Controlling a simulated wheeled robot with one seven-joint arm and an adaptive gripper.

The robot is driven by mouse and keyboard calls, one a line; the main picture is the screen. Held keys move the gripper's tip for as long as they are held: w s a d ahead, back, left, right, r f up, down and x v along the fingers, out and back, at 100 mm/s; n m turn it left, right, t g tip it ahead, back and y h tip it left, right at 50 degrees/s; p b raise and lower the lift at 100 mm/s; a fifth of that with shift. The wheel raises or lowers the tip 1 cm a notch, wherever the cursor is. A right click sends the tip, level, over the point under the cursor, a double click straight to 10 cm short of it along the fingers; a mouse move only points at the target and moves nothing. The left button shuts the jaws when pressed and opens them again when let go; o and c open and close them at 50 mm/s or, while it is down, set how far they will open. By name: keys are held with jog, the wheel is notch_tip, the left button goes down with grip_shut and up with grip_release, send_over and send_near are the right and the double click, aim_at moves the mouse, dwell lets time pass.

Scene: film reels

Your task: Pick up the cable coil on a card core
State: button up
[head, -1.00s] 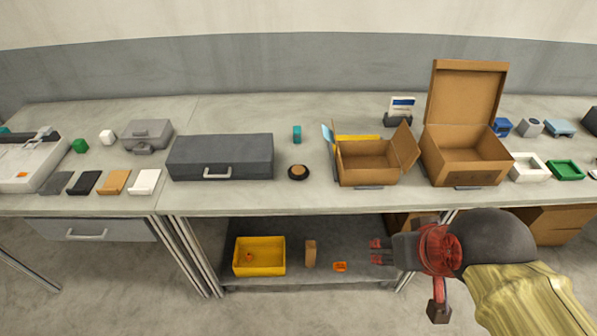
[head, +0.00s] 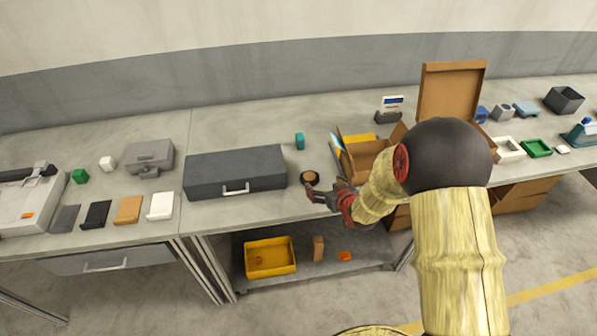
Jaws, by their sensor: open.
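The cable coil on a card core (head: 310,177) looks like a small dark ring with a tan centre. It lies flat near the front of the grey bench top, just right of the dark grey case. My gripper (head: 311,194) is open and close to the coil, at its front right side in the head view. The fingers are small here, and I cannot tell whether they touch the coil. My forearm reaches in from the lower right.
The dark grey case (head: 235,173) stands left of the coil. A teal block (head: 300,141) stands behind it. An open cardboard box (head: 362,158) is to the right, partly hidden by my arm. A yellow bin (head: 270,258) sits on the lower shelf.

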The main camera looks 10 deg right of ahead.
aim_at(309, 175)
jog(key=shift+w+a+f+t+y, duration=0.1)
jog(key=shift+w+a+t+y, duration=0.2)
jog(key=shift+w+a, duration=0.4)
jog(key=shift+w+a+f, duration=0.1)
jog(key=shift+w+f, duration=0.05)
jog(key=shift+w, duration=0.1)
jog(key=b+x, duration=0.1)
jog(key=x, duration=0.5)
jog(key=shift+a+f+b, duration=0.15)
jog(key=shift+f+b, duration=0.05)
jog(key=shift+b, duration=0.1)
jog(key=shift+w+f, duration=0.1)
jog(key=shift+w, duration=0.25)
jog(key=shift+c, duration=0.4)
jog(key=c, duration=1.1)
jog(key=shift+c, duration=0.5)
